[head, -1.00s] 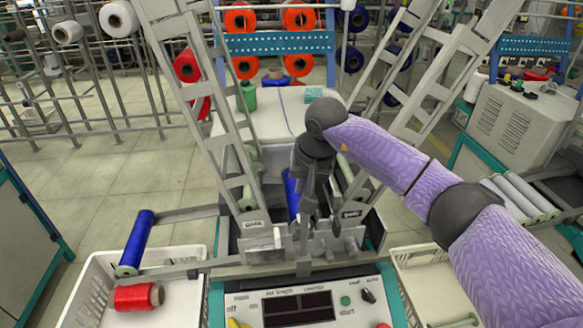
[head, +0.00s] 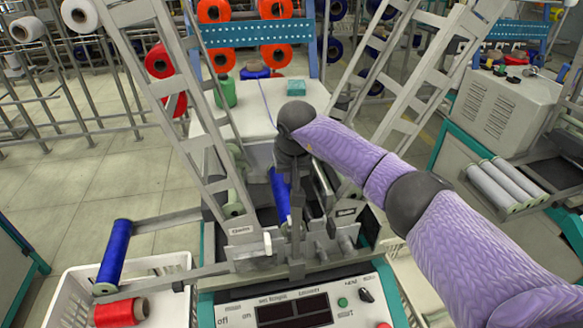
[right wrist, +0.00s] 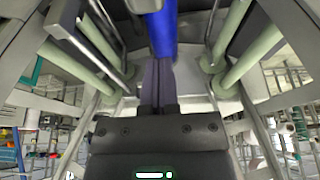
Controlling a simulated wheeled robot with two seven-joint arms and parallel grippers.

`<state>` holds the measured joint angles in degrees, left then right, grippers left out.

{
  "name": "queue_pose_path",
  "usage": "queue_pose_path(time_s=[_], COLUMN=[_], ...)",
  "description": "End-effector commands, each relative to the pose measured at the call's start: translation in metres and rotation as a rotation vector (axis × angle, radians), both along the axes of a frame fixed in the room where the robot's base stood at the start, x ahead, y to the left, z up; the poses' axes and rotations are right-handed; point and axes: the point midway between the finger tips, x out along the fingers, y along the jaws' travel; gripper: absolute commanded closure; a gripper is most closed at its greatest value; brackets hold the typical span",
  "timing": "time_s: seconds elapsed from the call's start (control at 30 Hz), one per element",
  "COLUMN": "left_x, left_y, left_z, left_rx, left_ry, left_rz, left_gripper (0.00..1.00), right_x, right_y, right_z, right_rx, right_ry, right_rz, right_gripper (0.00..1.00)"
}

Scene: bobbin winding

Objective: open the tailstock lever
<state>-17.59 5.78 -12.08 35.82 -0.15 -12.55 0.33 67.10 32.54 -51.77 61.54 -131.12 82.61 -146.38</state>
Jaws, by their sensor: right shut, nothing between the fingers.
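My right gripper (head: 296,222) reaches down over the front of the winding machine, in front of a blue bobbin (head: 280,194). In the right wrist view its fingers (right wrist: 158,84) are together and empty, with the blue bobbin (right wrist: 162,35) just beyond the tips. A small white handle (head: 267,243) stands on the machine's front plate (head: 243,252), left of the gripper. I cannot tell surely whether it is the tailstock lever. The gripper hides part of the plate, and I cannot tell whether it touches anything there. My left gripper is out of view.
The control panel (head: 352,314) lies in front of the plate. A white crate (head: 72,290) at left holds a red spool (head: 121,312); another blue spool (head: 115,252) is on the holder above. Slanted grey ladder frames (head: 172,95) rise on both sides of the machine.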

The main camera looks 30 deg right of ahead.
Motion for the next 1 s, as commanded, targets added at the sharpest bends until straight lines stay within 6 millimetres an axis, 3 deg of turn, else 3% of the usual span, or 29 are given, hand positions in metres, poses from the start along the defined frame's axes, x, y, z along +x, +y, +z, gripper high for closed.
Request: queue_pose_path(time_s=[0.03, 0.1, 0.2, 0.4, 1.0], left_x=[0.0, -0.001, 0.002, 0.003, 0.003], left_y=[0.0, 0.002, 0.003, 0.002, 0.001], left_z=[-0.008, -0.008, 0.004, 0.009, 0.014], left_rx=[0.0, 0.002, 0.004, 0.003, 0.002], left_ry=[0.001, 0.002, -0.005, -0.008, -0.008], left_rz=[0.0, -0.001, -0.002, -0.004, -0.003], left_gripper=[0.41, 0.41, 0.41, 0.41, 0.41], right_x=[0.003, 0.004, -0.013, -0.031, -0.038], right_y=[0.0, -0.001, 0.003, 0.008, 0.009], right_z=[-0.015, -0.022, -0.015, -0.017, -0.015], right_rx=[0.002, 0.001, 0.001, 0.0, -0.001], right_ry=[0.004, 0.003, -0.001, -0.001, -0.001], right_rz=[-0.003, 0.0, 0.003, 0.001, 0.0], right_gripper=[1.0, 1.0, 1.0, 1.0, 1.0])
